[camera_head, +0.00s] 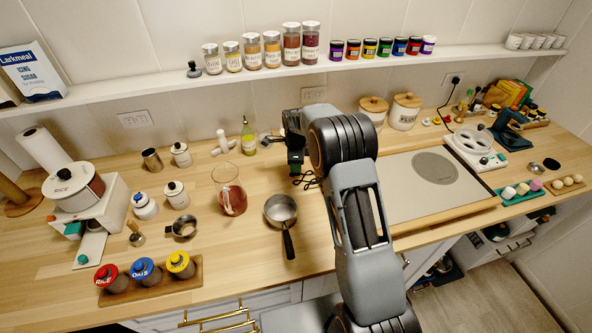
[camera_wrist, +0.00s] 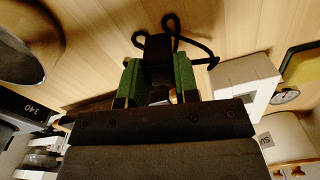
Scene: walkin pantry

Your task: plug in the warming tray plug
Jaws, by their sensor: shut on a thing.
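My gripper (camera_head: 296,168) is low over the wooden counter, behind the saucepan. In the wrist view its green-padded fingers (camera_wrist: 158,82) are shut on a black plug (camera_wrist: 158,58). A black cord (camera_wrist: 190,42) loops from the plug over the wood, and a bit of the cord (camera_head: 309,181) shows beside my gripper in the head view. A flat pale panel with a grey disc, perhaps the warming tray (camera_head: 400,192), lies right of my arm. One wall outlet (camera_head: 313,95) is behind my gripper, and another outlet (camera_head: 134,119) is at the left. The plug's prongs are not visible.
A right-hand outlet (camera_head: 455,78) has a black cord in it, running down to a white appliance (camera_head: 474,150). A green bottle (camera_head: 248,137), a glass jug (camera_head: 229,190), a saucepan (camera_head: 281,209) and canisters (camera_head: 404,113) stand near my arm. A jar shelf (camera_head: 170,88) spans the wall.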

